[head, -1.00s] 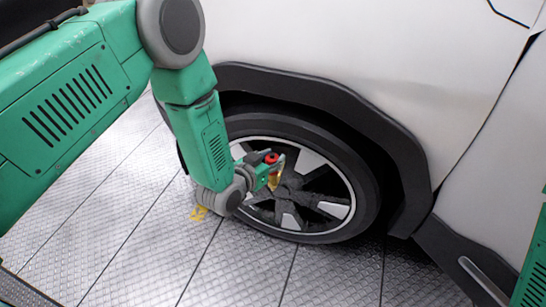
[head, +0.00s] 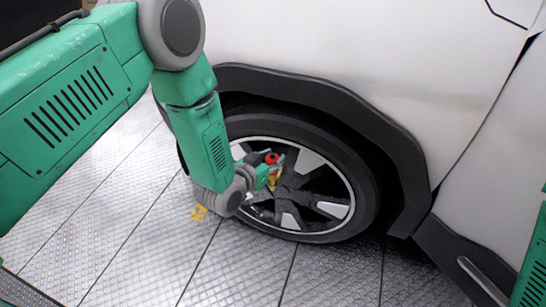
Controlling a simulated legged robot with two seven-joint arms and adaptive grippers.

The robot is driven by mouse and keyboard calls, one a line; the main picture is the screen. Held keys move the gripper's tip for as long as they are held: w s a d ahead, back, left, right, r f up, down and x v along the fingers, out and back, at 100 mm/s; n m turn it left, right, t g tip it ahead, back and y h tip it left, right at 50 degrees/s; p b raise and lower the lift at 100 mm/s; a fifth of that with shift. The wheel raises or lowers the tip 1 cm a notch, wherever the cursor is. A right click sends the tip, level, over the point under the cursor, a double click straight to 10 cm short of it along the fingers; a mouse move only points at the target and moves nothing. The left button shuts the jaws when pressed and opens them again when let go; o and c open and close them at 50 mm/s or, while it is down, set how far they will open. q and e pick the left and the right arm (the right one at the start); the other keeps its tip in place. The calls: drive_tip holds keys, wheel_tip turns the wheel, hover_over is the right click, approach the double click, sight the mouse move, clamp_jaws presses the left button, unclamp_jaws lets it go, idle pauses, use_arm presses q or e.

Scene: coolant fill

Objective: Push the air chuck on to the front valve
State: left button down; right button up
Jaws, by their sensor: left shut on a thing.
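The front wheel (head: 365,205) has a black tyre and a silver and black spoked rim. My left gripper (head: 273,172) is in front of the left part of the rim, shut on the air chuck (head: 271,159), a small piece with a red top and a yellow-brass lower part. The chuck stands nearly upright in the picture, close to the spokes. The valve cannot be made out behind the gripper and chuck, and I cannot tell whether the chuck touches it. My right gripper is out of view.
The white car body (head: 350,60) and its dark wheel arch (head: 330,90) rise around the wheel. The patterned metal floor (head: 120,240) is clear in front of it. A dark sill runs along the lower right.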

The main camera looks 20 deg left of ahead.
use_arm(q)
drive_tip(key=shift+f+b, duration=1)
drive_tip(key=shift+f, duration=0.55)
drive_tip(key=c, duration=1.1)
unclamp_jaws()
drive_tip(key=shift+s+a, duration=0.1)
drive_tip(key=shift+s, duration=0.15)
drive_tip(key=v, duration=1.1)
drive_tip(key=shift+s+r, duration=0.1)
drive_tip(key=shift+s, duration=0.1)
